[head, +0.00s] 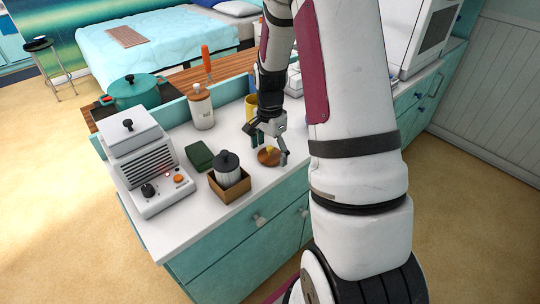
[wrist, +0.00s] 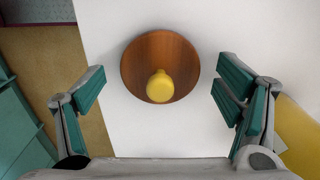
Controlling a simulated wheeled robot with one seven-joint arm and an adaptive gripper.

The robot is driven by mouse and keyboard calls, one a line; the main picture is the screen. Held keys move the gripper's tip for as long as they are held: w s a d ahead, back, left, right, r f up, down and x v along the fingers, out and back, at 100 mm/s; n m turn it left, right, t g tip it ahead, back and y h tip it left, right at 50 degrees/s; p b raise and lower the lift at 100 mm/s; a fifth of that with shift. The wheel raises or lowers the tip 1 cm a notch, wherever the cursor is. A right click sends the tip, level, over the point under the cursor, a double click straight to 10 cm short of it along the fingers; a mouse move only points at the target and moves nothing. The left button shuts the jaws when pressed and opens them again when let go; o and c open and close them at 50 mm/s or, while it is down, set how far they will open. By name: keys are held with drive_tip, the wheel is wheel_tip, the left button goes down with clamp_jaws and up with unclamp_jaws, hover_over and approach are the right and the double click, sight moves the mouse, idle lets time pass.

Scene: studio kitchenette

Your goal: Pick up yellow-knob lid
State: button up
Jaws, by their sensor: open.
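The yellow-knob lid is a round brown wooden disc (head: 268,157) with a yellow knob, lying on the white counter. In the wrist view the lid (wrist: 160,57) shows from above, with its yellow knob (wrist: 160,87) near the middle of the picture. My gripper (head: 267,149) is over the lid, pointing down. In the wrist view my gripper (wrist: 159,88) is open, one finger to each side of the lid and apart from it. Nothing is between the fingers' pads at their own height that I can make out.
A yellow mug (head: 251,106) stands behind my gripper. To the left are a brown box with a dark-lidded jar (head: 228,170), a green block (head: 199,156), a wooden-lidded canister (head: 201,107) and a white toaster-like appliance (head: 150,165). The counter's front edge is close to the lid.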

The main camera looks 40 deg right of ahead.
drive_tip(key=shift+c, duration=0.5)
drive_tip(key=c, duration=1.1)
drive_tip(key=shift+r, duration=0.15)
